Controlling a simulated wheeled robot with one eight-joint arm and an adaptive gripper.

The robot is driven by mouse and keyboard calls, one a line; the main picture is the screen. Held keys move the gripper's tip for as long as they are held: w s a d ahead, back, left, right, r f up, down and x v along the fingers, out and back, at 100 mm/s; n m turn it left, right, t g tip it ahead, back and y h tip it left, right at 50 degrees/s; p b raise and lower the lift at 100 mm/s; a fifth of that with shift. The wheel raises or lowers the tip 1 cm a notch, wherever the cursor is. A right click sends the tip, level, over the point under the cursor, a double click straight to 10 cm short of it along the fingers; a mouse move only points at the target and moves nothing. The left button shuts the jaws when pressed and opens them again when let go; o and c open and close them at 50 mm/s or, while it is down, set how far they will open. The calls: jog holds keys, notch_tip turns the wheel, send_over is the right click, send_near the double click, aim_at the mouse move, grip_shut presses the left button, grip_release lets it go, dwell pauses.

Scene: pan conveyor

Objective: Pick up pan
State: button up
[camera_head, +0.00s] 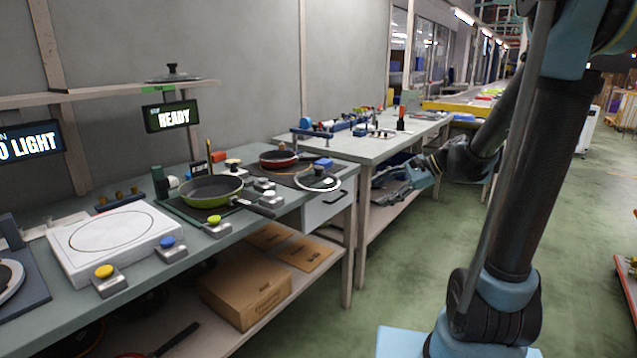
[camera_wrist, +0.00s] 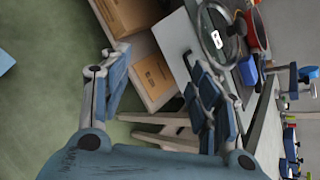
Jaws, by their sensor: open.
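A green frying pan (camera_head: 211,191) with a dark inside sits on a dark mat on the near workbench, its black handle (camera_head: 253,206) pointing right toward the front edge. A smaller red pan (camera_head: 279,158) sits behind it to the right; a red pan also shows at the top right of the wrist view (camera_wrist: 256,32). My gripper (camera_head: 398,176) is beyond the right end of the near bench, apart from both pans. In the wrist view its two blue-grey fingers (camera_wrist: 160,95) are spread, with nothing between them.
A round glass lid (camera_head: 318,181) lies at the bench's right corner. Buttons, including a yellow one (camera_head: 107,278), line the front beside a white square plate (camera_head: 113,238). A cardboard box (camera_head: 246,288) is on the lower shelf. A second table (camera_head: 371,148) stands behind. The green floor (camera_head: 425,255) is clear.

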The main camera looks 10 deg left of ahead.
jog(key=w+a+r+m+g+y, duration=0.1)
jog(key=w+a+m+y, duration=0.5)
jog(key=w, duration=0.5)
send_near(317, 167)
jog(key=shift+g+y, duration=0.4)
jog(key=a, duration=0.1)
jog(key=a+f, duration=0.1)
jog(key=a, duration=0.1)
jog(key=w+a, duration=0.1)
jog(key=shift+a+f, duration=0.3)
jog(key=shift+s+a, duration=0.2)
jog(key=shift+a, duration=1.15)
jog(key=shift+s+a, duration=0.2)
jog(key=shift+a, duration=1.15)
grip_shut()
